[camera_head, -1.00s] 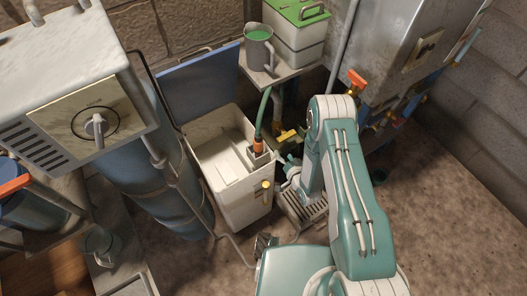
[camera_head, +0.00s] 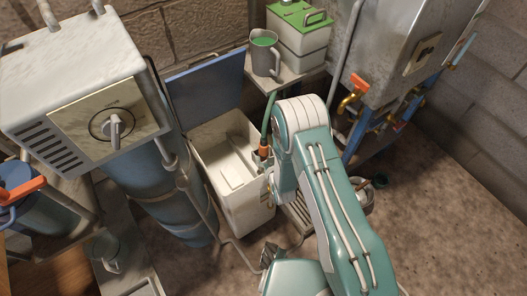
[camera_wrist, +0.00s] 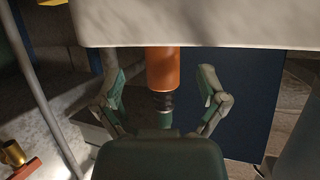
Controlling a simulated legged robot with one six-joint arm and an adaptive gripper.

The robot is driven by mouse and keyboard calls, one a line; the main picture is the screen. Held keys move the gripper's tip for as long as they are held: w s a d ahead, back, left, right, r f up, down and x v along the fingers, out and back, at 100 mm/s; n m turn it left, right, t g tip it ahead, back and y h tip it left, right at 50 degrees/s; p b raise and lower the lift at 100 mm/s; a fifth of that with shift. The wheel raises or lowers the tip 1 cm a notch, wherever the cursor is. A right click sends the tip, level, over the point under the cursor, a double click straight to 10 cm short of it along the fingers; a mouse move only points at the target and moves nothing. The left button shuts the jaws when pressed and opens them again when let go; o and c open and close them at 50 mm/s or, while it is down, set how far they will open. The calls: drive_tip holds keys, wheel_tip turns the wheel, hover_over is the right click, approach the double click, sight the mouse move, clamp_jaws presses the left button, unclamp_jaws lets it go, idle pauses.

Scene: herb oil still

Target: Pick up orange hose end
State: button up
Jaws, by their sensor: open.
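The orange hose end (camera_head: 264,152) hangs on a green hose (camera_head: 267,112) at the right inner side of the white open-topped box (camera_head: 248,208). In the wrist view the orange hose end (camera_wrist: 162,70) is a cylinder with a dark ribbed tip pointing toward my gripper. My gripper (camera_wrist: 162,84) is open, with one finger on each side of the hose end and a gap to it on both sides. In the head view my arm hides the gripper.
A grey jug (camera_head: 264,58) of green liquid and a green-lidded box (camera_head: 298,38) stand on a shelf above. A metal tank (camera_head: 395,50) with orange-handled taps is at right. A grey machine (camera_head: 70,85) is at left. Floor at right is open.

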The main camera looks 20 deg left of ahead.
sight(265, 153)
drive_tip(key=x, duration=0.4)
drive_tip(key=shift+w+a, duration=0.35)
clamp_jaws()
